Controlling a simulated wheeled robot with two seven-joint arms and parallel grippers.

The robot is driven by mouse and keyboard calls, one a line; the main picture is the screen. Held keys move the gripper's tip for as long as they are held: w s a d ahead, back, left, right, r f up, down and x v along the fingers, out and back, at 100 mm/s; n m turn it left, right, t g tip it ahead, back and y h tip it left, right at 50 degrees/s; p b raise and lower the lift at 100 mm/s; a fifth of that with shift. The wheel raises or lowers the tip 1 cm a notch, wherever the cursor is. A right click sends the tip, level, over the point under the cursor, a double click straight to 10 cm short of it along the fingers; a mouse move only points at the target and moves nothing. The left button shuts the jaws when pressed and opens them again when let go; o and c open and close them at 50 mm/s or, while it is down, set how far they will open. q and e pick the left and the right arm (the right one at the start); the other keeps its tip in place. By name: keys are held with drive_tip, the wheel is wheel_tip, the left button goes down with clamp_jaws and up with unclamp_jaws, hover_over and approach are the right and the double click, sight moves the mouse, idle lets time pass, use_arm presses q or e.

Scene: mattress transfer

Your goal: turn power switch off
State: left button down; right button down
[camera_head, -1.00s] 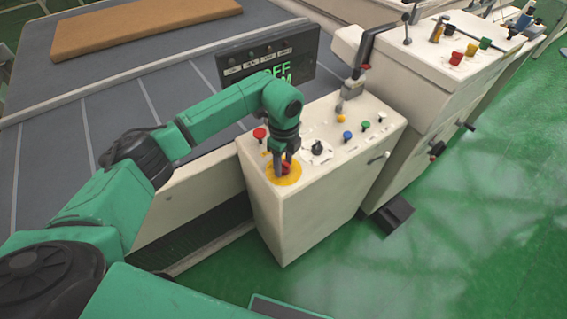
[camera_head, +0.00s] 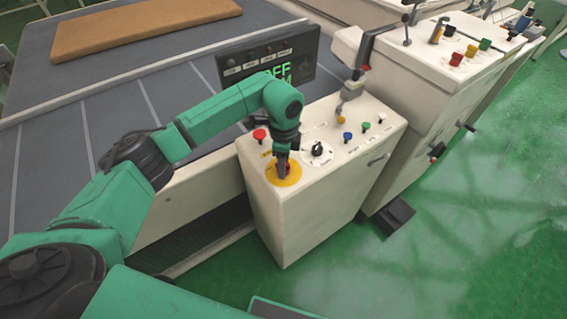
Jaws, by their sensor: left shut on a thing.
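The control box (camera_head: 310,205) is cream, with a sloped top panel. A yellow round plate (camera_head: 292,178) with a red switch knob sits at the panel's near left corner. My left gripper (camera_head: 283,170) points down over this plate and is shut on the red knob, which the fingers mostly hide. A dark display (camera_head: 300,66) behind the box shows green letters. They look like "OFF" with more below, partly hidden by my left arm. My right gripper is out of view.
The panel also holds a red button (camera_head: 259,134), a black dial (camera_head: 318,150), and blue (camera_head: 347,136), green (camera_head: 366,126) and white (camera_head: 381,117) knobs. A brown mattress (camera_head: 145,27) lies on the grey conveyor (camera_head: 110,95). Green floor (camera_head: 470,230) is clear at right.

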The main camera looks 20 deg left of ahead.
use_arm(q)
drive_tip(key=shift+w+r, duration=0.1)
drive_tip(key=shift+r, duration=0.1)
drive_tip(key=shift+c, duration=1.8)
unclamp_jaws()
drive_tip(key=shift+f, duration=0.1)
drive_tip(key=shift+r, duration=0.45)
wheel_tip(320, 180, up, 14)
drive_tip(key=b, duration=0.3)
drive_tip(key=shift+f, duration=0.15)
